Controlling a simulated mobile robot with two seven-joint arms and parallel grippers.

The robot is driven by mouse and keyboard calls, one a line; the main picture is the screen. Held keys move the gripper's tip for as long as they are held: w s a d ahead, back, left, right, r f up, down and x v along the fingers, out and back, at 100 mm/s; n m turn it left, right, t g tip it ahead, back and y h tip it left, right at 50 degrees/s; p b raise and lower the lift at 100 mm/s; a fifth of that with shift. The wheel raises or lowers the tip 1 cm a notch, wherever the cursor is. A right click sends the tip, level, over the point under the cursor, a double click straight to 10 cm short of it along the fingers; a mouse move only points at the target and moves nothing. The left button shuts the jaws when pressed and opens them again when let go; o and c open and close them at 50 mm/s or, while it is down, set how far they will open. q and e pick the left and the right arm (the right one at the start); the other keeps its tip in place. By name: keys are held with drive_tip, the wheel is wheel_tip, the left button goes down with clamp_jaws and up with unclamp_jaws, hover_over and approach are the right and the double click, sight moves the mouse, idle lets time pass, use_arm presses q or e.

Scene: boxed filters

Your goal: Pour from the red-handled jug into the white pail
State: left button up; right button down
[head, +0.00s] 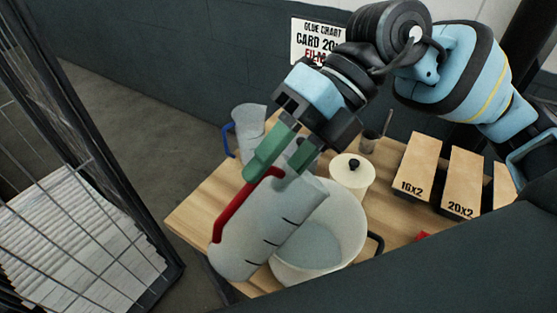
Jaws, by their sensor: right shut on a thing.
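The red-handled jug (262,237) is translucent grey with dark marks on its side, and is tilted. My right gripper (273,165), with green fingers, is shut on it at the upper end of its red handle (236,203). The white pail (352,222) stands on the wooden table (203,200), just right of and partly behind the jug, which hides its left side. A grey-blue patch shows low inside the pail; I see no clear stream between the two. My left gripper is not in view.
A blue-handled jug (249,128) stands behind my right gripper. A lidded cream pot (352,176) stands right behind the pail, with a small cup (367,144) beyond it. Cardboard boxes (421,160) line the right. A wire cage (75,150) is left of the table.

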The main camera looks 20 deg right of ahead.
drive_tip(key=shift+s+a+r+t+h, duration=0.15)
drive_tip(key=shift+a+r+h, duration=0.15)
drive_tip(key=shift+h, duration=0.2)
drive_tip(key=shift+a+r+t+h, duration=0.15)
drive_tip(key=shift+a+r+h, duration=0.05)
drive_tip(key=shift+a+h, duration=0.25)
drive_tip(key=shift+s+a+r+t+h, duration=0.15)
drive_tip(key=shift+a+h, duration=0.1)
drive_tip(key=shift+h, duration=0.25)
drive_tip(key=shift+s+a+r+t+h, duration=0.1)
drive_tip(key=shift+a+t+h, duration=0.1)
drive_tip(key=shift+h, duration=0.25)
